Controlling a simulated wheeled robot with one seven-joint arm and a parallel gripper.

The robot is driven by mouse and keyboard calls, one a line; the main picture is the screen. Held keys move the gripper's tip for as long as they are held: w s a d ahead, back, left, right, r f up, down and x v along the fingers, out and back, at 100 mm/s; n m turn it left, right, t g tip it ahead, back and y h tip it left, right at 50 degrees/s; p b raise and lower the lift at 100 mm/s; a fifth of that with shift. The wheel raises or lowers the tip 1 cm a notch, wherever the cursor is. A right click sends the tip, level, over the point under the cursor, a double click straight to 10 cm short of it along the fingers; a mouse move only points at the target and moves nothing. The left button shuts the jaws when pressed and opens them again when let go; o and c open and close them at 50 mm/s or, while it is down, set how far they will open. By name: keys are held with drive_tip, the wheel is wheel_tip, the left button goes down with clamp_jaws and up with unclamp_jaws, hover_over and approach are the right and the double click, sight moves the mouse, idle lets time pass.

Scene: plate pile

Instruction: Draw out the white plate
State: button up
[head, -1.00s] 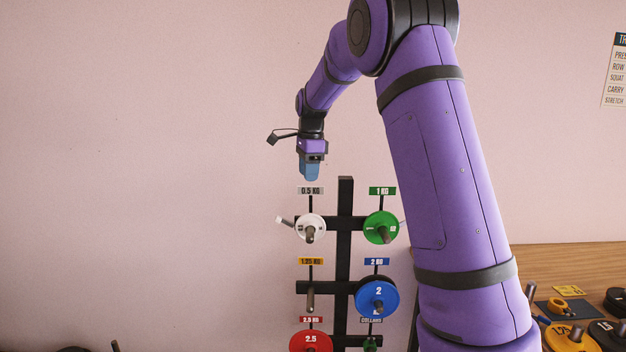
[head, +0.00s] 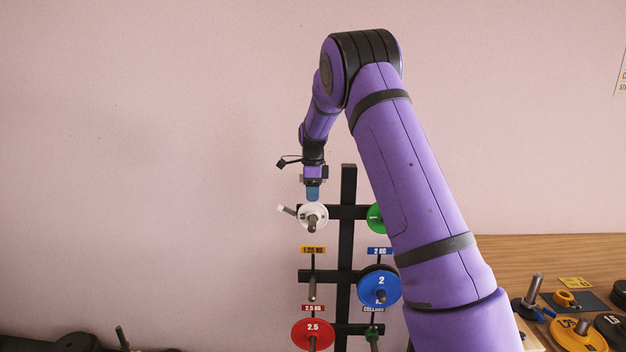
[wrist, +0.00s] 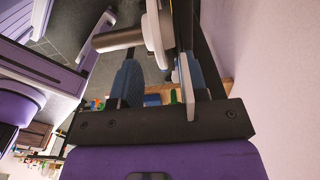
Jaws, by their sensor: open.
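The white plate (head: 318,223) hangs on the upper left peg (head: 312,224) of a black rack. In the wrist view the gripper (wrist: 166,72) is open. The white plate (wrist: 157,30) shows edge-on ahead of the gap between the fingers, with its peg (wrist: 118,38) running left. I cannot tell whether its rim is between the fingertips. The plate's weight label is hidden in the head view.
On the rack (head: 348,240), a green plate (head: 375,218) is partly behind my arm; blue (head: 380,286) and red (head: 313,334) plates hang below. A wooden bench (head: 550,250) is at right.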

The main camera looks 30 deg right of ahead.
drive_tip(key=shift+f, duration=1.6)
drive_tip(key=shift+c, duration=0.4)
clamp_jaws()
